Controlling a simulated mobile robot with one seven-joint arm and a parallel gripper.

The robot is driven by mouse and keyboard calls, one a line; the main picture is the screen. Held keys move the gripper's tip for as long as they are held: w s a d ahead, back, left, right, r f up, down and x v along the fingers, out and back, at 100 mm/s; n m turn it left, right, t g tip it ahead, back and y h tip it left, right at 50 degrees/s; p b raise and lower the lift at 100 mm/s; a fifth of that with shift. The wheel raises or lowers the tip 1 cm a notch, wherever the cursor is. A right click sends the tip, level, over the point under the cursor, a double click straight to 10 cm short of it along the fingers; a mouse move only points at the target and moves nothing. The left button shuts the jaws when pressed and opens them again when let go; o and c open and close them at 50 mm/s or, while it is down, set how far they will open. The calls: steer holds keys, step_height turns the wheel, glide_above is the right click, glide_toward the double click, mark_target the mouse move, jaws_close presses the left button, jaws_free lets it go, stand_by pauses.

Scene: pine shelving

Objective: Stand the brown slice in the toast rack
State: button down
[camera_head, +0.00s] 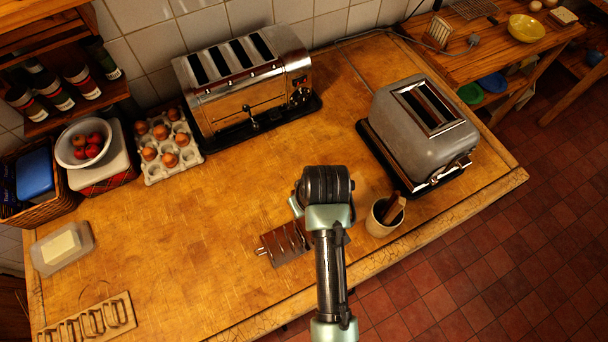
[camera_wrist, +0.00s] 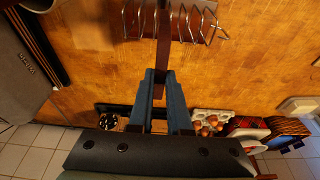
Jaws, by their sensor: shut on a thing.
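The toast rack (camera_head: 284,243) has a dark reddish-brown base and wire loops. It lies on the worktop, partly hidden behind my arm in the head view. My gripper (camera_wrist: 162,73) has blue fingers, shut on the brown slice (camera_wrist: 163,38). The slice shows edge-on as a narrow dark strip reaching over the rack. I cannot tell whether it is in a slot or above the rack. In the head view my wrist hides the fingers and slice.
A cream crock (camera_head: 380,224) with brown utensils stands just right of the rack. A grey toaster (camera_head: 420,135) is beyond it, and a chrome toaster (camera_head: 245,82) at the back. A pale rack (camera_head: 92,322) lies front left. The worktop left of the rack is clear.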

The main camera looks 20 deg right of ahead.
steer(key=shift+s+r, duration=0.1)
steer(key=shift+s, duration=0.15)
steer(key=shift+r+p, duration=0.1)
steer(key=shift+p, duration=0.25)
steer(key=shift+f+b, duration=1.6)
steer(key=shift+f, duration=1.25)
steer(key=c, duration=0.8)
jaws_free()
steer(key=shift+r, duration=0.1)
steer(key=b+v, duration=0.2)
steer(key=v, duration=1.1)
